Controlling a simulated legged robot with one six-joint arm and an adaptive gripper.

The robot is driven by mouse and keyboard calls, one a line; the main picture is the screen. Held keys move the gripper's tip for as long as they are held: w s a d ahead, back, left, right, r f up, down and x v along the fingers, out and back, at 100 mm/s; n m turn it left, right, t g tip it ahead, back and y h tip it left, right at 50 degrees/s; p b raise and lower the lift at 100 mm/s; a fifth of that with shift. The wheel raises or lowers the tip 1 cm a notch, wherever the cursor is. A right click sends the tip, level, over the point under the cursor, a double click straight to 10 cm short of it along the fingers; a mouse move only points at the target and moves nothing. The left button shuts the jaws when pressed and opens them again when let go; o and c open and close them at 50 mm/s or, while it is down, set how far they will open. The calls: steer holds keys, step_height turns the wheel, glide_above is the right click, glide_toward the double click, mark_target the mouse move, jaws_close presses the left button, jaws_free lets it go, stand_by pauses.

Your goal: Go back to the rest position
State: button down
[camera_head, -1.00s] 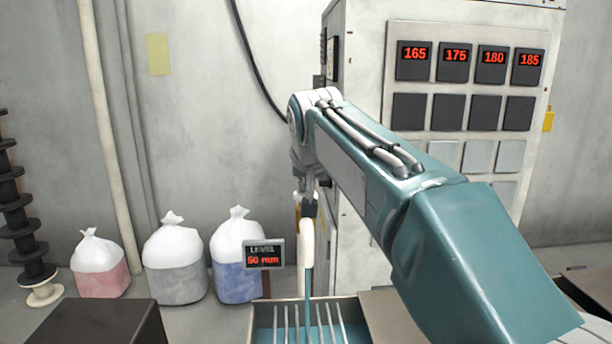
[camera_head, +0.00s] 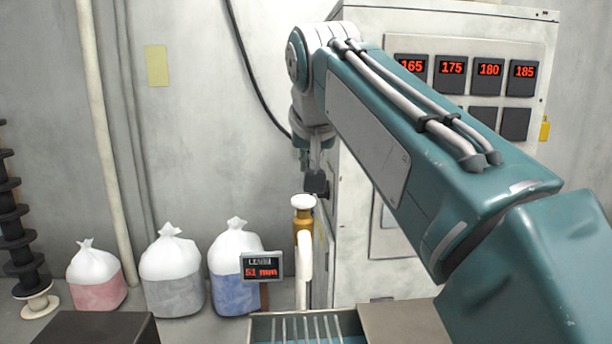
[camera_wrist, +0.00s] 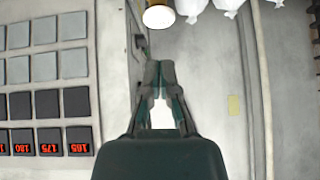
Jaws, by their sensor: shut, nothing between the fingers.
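My gripper (camera_head: 316,184) hangs from the end of my raised arm in the head view, beside the left side of the control cabinet (camera_head: 445,20). It is empty, above and apart from a white-capped, brass-coloured fitting (camera_head: 303,213) on a white pipe. In the wrist view my gripper (camera_wrist: 160,68) shows its fingertips together, with nothing held. The cabinet's panel (camera_wrist: 48,65) is at the left of that view, which appears upside down.
A small level display (camera_head: 262,265) reads about 51 mm above a tray with slats (camera_head: 262,330). Three tied bags, pink (camera_head: 95,290), grey (camera_head: 173,290) and blue (camera_head: 232,290), stand by the wall. A stack of dark spools (camera_head: 12,230) is far left. A black cable runs down the wall.

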steer(key=shift+s+r, duration=0.1)
steer(key=s+d+f, duration=0.3)
steer(key=s+f, duration=0.5)
steer(key=f, duration=0.2)
steer(key=s+d+f+g, duration=0.1)
steer(key=s+d+f, duration=0.3)
steer(key=s+f, duration=0.3)
steer(key=s+d+f+g, duration=0.1)
steer(key=s+d+f, duration=0.3)
steer(key=s+f, duration=0.4)
step_height(320, 180, down, 5)
steer(key=shift+s+f, duration=0.15)
steer(key=shift+s, duration=0.2)
stand_by(0.8)
